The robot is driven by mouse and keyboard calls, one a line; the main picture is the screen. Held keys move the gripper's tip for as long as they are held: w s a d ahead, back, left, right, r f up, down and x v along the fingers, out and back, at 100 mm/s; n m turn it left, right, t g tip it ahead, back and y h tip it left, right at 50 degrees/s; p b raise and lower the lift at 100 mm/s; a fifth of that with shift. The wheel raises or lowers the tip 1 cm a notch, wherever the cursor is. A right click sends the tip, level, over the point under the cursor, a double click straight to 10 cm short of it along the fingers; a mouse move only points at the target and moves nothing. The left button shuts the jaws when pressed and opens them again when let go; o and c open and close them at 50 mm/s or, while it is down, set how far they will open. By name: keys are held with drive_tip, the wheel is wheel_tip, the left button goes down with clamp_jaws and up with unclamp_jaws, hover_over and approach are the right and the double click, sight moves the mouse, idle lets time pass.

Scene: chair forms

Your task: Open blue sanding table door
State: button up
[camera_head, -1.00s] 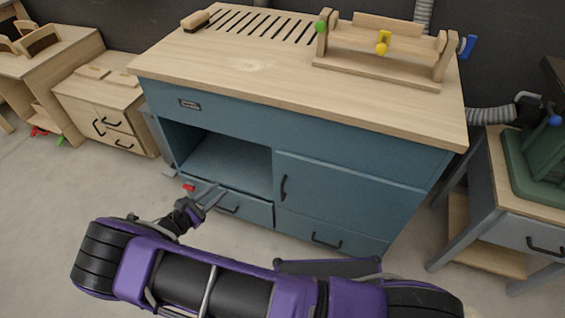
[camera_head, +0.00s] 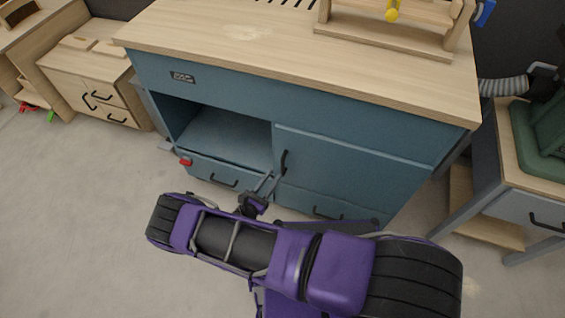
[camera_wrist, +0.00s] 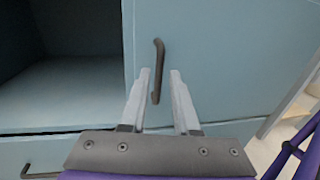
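The blue sanding table (camera_head: 250,92) stands in front of me with a pale wood top. Its door (camera_head: 350,165) is at the right of the open compartment and looks closed. The door carries a dark vertical handle (camera_head: 283,162) near its left edge; it also shows in the wrist view (camera_wrist: 157,70). My gripper (camera_head: 272,178) is just in front of the handle's lower part. In the wrist view my gripper (camera_wrist: 160,76) is open, with the handle showing between and beyond the two fingertips. I cannot tell whether either finger touches it.
The open compartment (camera_head: 225,137) is left of the door. Drawers with dark handles sit below, including the lower left drawer (camera_head: 225,176). A wooden cabinet (camera_head: 85,80) stands at the left, and a grey-legged table (camera_head: 520,190) at the right.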

sight(282, 163)
drive_tip(key=x, duration=0.7)
clamp_jaws()
drive_tip(key=shift+a, duration=0.1)
idle(1.2)
